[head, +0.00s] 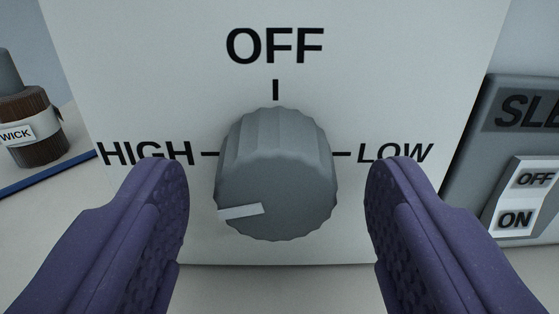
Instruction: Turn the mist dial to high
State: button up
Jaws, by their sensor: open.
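The mist dial is a grey knob (278,165) with a fluted edge, on a white panel (140,60) marked OFF at the top, HIGH at the left and LOW at the right. Its white pointer line (241,211) points left and slightly down, a little below the HIGH mark. My gripper (277,190) is open, with one purple finger to the left of the knob and one to the right. There is a visible gap between each finger and the knob. The fingertips partly overlap the lower edges of the HIGH and LOW labels.
A brown bottle (38,152) labelled WICK stands at the left near a blue edge (50,178). At the right is a grey box (500,150) with a white OFF/ON switch (522,199). The pale surface below the panel is clear between the fingers.

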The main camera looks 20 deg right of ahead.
jog(key=c, duration=1)
jog(key=m, duration=0.3)
jog(key=shift+b, duration=0.3)
jog(key=shift+c, duration=0.2)
jog(key=o, duration=1)
jog(key=shift+o, duration=0.2)
jog(key=p+v, duration=0.2)
jog(key=v, duration=0.5)
jog(key=shift+s+a, duration=0.15)
jog(key=shift+s, duration=0.15)
